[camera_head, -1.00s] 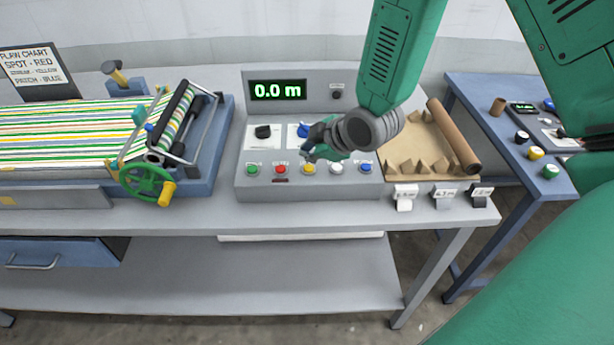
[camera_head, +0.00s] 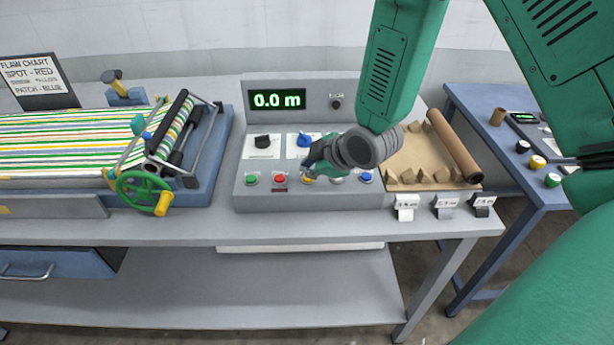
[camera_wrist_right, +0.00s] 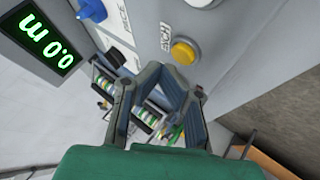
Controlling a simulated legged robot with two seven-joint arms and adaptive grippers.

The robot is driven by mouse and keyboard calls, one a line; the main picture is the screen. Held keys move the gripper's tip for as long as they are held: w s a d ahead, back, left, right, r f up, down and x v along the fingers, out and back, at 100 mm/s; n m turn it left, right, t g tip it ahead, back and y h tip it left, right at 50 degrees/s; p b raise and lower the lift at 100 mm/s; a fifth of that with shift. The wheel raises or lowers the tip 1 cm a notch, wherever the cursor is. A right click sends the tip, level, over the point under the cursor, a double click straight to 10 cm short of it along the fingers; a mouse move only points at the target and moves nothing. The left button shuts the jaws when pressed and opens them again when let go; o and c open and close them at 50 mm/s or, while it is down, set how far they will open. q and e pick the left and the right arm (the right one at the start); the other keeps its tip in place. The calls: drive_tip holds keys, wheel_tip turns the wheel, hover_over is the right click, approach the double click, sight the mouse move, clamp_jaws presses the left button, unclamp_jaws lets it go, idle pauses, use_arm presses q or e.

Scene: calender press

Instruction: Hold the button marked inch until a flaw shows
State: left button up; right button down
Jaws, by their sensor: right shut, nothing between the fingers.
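The grey control panel (camera_head: 262,200) stands on the bench with a row of coloured buttons. A yellow button (camera_head: 308,180) sits in the middle of the row, partly covered by my right gripper (camera_head: 307,171). The right gripper is shut and empty, its tips just in front of that button; contact cannot be told from this view. In the right wrist view the yellow button (camera_wrist_right: 185,51) shows beyond the fingers (camera_wrist_right: 166,75), with a small tilted label hard to read. The green display (camera_head: 277,99) reads 0.0 m. My left gripper is not in view.
Green (camera_head: 251,180), red (camera_head: 280,180) and blue (camera_head: 366,177) buttons flank the yellow one. Striped sheet (camera_head: 60,135) lies on the roller machine at left, with a green handwheel (camera_head: 143,194).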

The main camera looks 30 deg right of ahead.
drive_tip(key=shift+d, duration=0.15)
idle(0.3)
drive_tip(key=shift+f, duration=0.15)
drive_tip(key=shift+f, duration=0.25)
drive_tip(key=shift+f+b, duration=0.4)
drive_tip(key=shift+b, duration=0.05)
idle(0.4)
drive_tip(key=shift+r, duration=0.1)
idle(0.8)
drive_tip(key=shift+r+p, duration=0.75)
wheel_tip(320, 180, up, 5)
drive_tip(key=p, duration=0.4)
